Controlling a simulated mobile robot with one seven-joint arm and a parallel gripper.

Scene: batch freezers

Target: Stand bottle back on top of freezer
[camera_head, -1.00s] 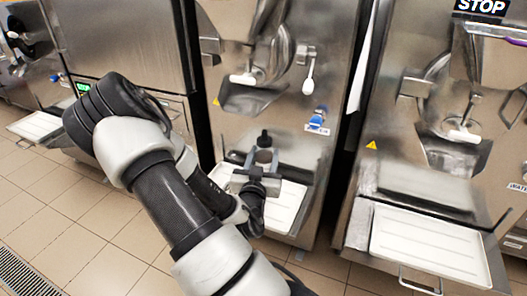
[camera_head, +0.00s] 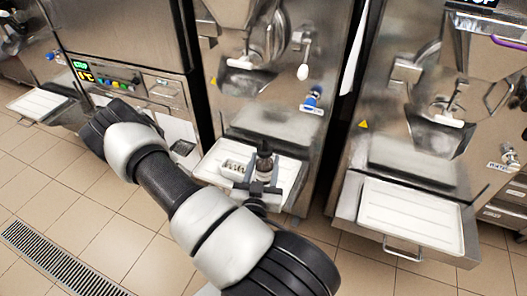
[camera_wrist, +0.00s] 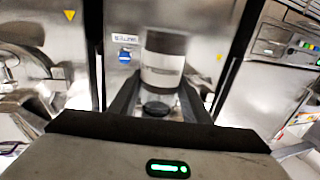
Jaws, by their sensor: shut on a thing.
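The bottle (camera_head: 264,160) has a dark cap and a dark body with a pale label. My gripper (camera_head: 262,183) is shut on it and holds it about upright in front of the middle freezer (camera_head: 275,110), over the white tray area. In the wrist view the bottle (camera_wrist: 163,62) stands between the two dark fingers (camera_wrist: 160,95), its pale label facing me. The freezer's top is outside both views.
Levers and spouts protrude from the fronts. The tiled floor at left is open.

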